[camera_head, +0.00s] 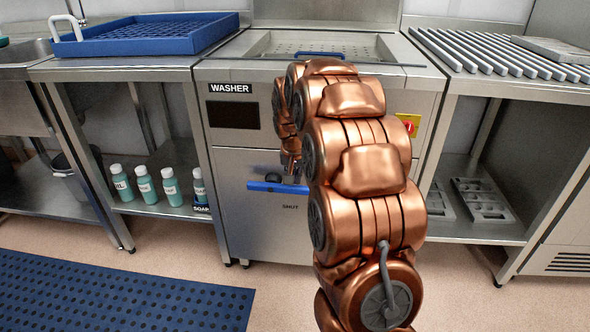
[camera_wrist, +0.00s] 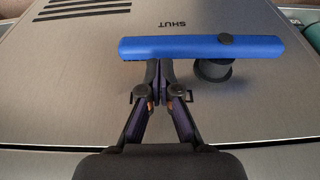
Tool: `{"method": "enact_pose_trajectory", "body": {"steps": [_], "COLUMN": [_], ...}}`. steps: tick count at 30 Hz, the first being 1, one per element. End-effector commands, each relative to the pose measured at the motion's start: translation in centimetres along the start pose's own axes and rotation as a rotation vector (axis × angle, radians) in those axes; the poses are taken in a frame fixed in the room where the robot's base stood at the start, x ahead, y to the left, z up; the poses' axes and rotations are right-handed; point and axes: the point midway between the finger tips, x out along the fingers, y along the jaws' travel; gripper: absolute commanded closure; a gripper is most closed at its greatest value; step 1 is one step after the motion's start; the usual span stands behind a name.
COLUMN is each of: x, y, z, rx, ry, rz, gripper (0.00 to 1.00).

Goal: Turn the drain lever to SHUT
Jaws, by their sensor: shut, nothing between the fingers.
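The drain lever (camera_head: 268,187) is a blue bar on the front of the steel washer (camera_head: 232,160). It lies about level, above the word SHUT (camera_head: 290,207). In the wrist view the blue lever (camera_wrist: 180,48) crosses the panel, with its dark round pivot (camera_wrist: 214,70) toward the right and its longer arm toward the left. The SHUT label (camera_wrist: 173,24) reads upside down there. My gripper (camera_wrist: 160,64) is shut and empty, its fingertips at the lever's edge, left of the pivot. I cannot tell whether they touch it. In the head view my copper arm hides part of the lever and washer.
A blue rack (camera_head: 150,36) sits on the left counter. Several teal bottles (camera_head: 144,185) stand on the shelf below. A yellow-and-red switch (camera_head: 408,124) is right of my arm on the washer. Metal moulds (camera_head: 482,200) lie on the right lower shelf. A blue mat (camera_head: 110,290) covers the floor at left.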

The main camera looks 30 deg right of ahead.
Motion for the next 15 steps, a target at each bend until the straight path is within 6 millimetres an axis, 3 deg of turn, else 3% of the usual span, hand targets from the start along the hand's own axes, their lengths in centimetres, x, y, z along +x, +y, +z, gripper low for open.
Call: {"method": "enact_pose_trajectory", "body": {"steps": [3,15], "x": [1.04,1.12], "y": [0.04,0.04], "z": [0.37,0.39], "rx": [0.001,0.001], "ry": [-0.002,-0.001], "rz": [0.001,0.000], "gripper": [1.00,1.00]}}
